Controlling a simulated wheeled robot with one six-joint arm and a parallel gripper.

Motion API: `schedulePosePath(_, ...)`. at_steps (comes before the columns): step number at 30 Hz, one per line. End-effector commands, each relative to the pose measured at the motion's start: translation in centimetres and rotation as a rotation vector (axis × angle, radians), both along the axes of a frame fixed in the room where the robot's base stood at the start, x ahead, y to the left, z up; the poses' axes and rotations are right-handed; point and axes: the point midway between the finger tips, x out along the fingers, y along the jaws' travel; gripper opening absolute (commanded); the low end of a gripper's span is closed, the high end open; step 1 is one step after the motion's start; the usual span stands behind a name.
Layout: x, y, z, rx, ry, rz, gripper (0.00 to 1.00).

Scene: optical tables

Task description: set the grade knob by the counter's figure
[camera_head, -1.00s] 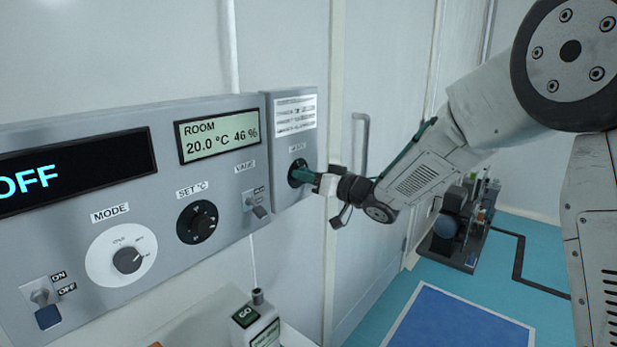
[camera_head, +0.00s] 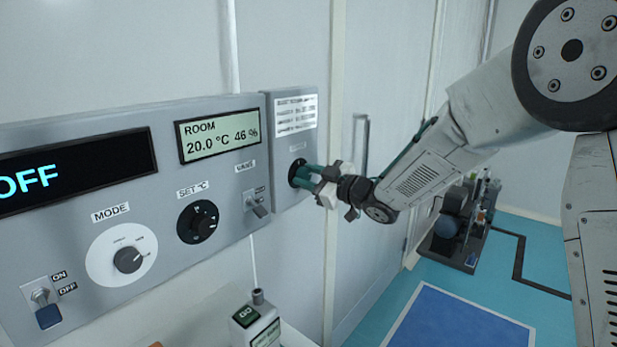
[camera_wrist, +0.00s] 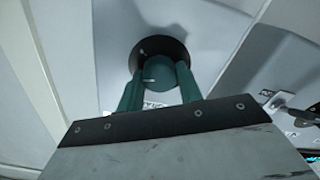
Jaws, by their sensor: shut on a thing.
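The grade knob is a dark round dial (camera_head: 296,173) on the small grey panel (camera_head: 283,204) at the right end of the wall controls. Its label above is too blurred to read. My gripper (camera_head: 308,178) reaches it from the right, with its green fingers at the dial. In the wrist view the two green fingers (camera_wrist: 159,88) are shut on the knob's green grip (camera_wrist: 158,72), one on each side, in front of the black disc. A small counter-like device (camera_head: 255,325) with a green "GO" face stands below the panel; its figure is not readable.
Left of the small panel is a larger one with a VALVE lever (camera_head: 256,204), a SET °C dial (camera_head: 197,222), a MODE knob (camera_head: 128,259) and an ON/OFF switch (camera_head: 44,308). Displays read OFF and 20.0 °C 46 %. A door handle (camera_head: 365,150) is behind my wrist.

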Motion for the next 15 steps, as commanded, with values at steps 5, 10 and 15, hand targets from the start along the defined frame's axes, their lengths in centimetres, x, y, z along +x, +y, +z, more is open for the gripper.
schedulePosePath(5,-0.04,-0.02,-0.05,-0.068,-0.085,0.0,0.13)
schedulePosePath(10,-0.05,0.0,-0.08,-0.111,-0.141,0.0,0.13)
schedulePosePath(15,-0.05,0.0,-0.09,-0.135,-0.171,0.0,0.13)
